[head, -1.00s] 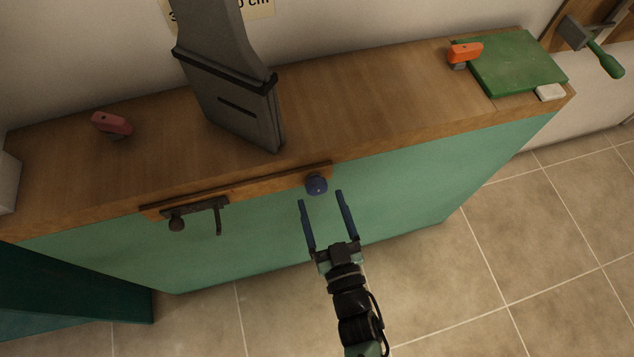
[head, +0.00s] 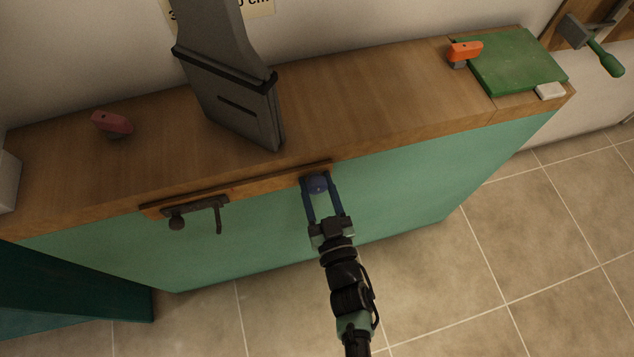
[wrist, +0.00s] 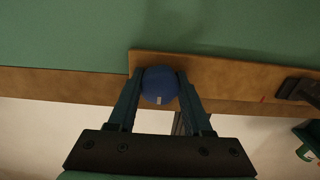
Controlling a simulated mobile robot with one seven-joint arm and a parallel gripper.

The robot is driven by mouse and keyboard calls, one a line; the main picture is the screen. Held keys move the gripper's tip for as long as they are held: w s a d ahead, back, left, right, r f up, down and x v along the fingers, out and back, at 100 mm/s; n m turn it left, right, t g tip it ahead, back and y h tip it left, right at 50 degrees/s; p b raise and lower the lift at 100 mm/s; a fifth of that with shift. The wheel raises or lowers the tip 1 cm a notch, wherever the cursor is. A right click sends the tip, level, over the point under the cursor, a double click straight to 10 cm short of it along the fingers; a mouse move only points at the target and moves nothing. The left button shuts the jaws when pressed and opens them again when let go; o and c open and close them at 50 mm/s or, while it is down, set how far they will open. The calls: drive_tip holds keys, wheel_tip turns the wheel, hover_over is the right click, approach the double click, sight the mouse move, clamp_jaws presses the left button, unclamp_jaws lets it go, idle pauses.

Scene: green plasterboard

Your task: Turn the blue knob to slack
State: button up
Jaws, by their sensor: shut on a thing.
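The blue knob (head: 317,183) is mounted at the right end of a wooden strip (head: 262,185) on the front edge of the counter. My gripper (head: 318,187) is shut on the blue knob, with one finger on each side. In the wrist view the knob (wrist: 160,85) sits between the two fingertips (wrist: 160,84) and touches both. A small white mark shows on the knob's face there. No labels for the knob's positions are readable.
A dark metal latch (head: 197,207) is on the same strip, left of the knob. A tall grey piece (head: 232,85) stands on the counter behind. A red block (head: 112,122), an orange-handled item (head: 464,52) and a green board (head: 517,64) lie on top.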

clamp_jaws()
drive_tip(key=shift+n, duration=0.3)
drive_tip(key=shift+d+f+n+b, duration=0.1)
drive_tip(key=shift+n+b, duration=0.35)
drive_tip(key=shift+n, duration=0.15)
drive_tip(key=n+b, duration=0.1)
drive_tip(key=n, duration=0.3)
drive_tip(key=n+b, duration=0.1)
drive_tip(key=n, duration=0.3)
drive_tip(key=shift+r+b, duration=0.2)
drive_tip(key=shift+b, duration=0.15)
drive_tip(key=shift+r+n, duration=0.1)
drive_tip(key=shift+n, duration=0.9)
drive_tip(key=shift+w+r, duration=0.1)
